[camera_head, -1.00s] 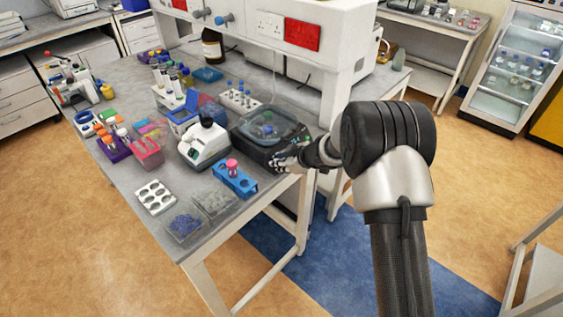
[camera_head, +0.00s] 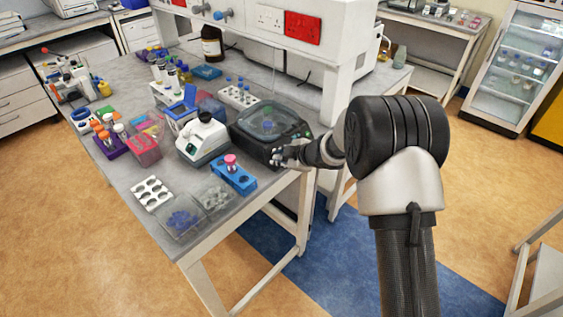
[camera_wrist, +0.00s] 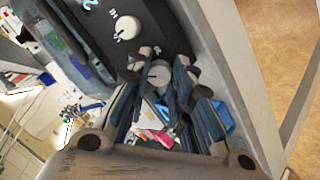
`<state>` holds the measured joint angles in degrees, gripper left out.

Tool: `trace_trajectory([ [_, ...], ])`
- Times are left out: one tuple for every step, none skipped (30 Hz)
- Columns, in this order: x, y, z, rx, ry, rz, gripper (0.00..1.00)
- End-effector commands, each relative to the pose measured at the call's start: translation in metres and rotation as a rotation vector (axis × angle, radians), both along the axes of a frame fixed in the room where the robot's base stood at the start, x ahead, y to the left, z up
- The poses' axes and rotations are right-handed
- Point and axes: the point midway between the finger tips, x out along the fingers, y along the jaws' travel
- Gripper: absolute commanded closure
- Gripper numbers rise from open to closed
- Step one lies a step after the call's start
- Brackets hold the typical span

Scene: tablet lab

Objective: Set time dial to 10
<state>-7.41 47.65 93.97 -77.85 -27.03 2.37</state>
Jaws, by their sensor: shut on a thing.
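A black centrifuge (camera_head: 252,133) with a clear lid stands near the right edge of the bench. In the wrist view its dark front panel (camera_wrist: 160,18) carries two pale round dials. One dial (camera_wrist: 127,27) is free, with small white markings beside it that are too blurred to read surely. The other dial (camera_wrist: 158,74) sits between my fingertips. My gripper (camera_wrist: 162,66) is shut on this dial; it also shows at the centrifuge's front in the head view (camera_head: 280,157). I cannot tell the dial's setting or which dial is the time one.
A blue rack (camera_head: 233,178) with a pink-capped tube stands just left of my gripper. A white device (camera_head: 201,140), a white tube rack (camera_head: 240,96) and clear boxes (camera_head: 180,220) are nearby. Open floor lies right of the bench edge.

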Motion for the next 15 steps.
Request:
trace_trajectory([
  [-0.0001, -0.0003, -0.0036, -0.021, -0.029, 0.026, 1.00],
  [-0.0002, -0.0003, -0.0040, -0.035, -0.047, 0.043, 1.00],
  [-0.0004, -0.0004, -0.0043, -0.054, -0.070, 0.067, 1.00],
  [-0.0003, -0.0005, -0.0043, -0.068, -0.088, 0.083, 1.00],
  [-0.0003, -0.0006, -0.0042, -0.081, -0.106, 0.100, 1.00],
  [-0.0002, -0.0007, -0.0042, -0.100, -0.129, 0.121, 1.00],
  [-0.0001, -0.0008, -0.0043, -0.113, -0.146, 0.138, 1.00],
  [-0.0002, -0.0009, -0.0044, -0.126, -0.163, 0.153, 1.00],
  [-0.0001, -0.0010, -0.0044, -0.144, -0.184, 0.173, 1.00],
  [-0.0001, -0.0011, -0.0042, -0.156, -0.200, 0.188, 1.00],
  [-0.0001, -0.0012, -0.0041, -0.168, -0.215, 0.203, 1.00],
  [-0.0002, -0.0013, -0.0040, -0.183, -0.235, 0.222, 1.00],
  [-0.0003, -0.0012, -0.0041, -0.194, -0.249, 0.235, 1.00],
  [-0.0003, -0.0013, -0.0042, -0.205, -0.261, 0.247, 1.00],
  [-0.0004, -0.0012, -0.0042, -0.217, -0.278, 0.264, 1.00],
])
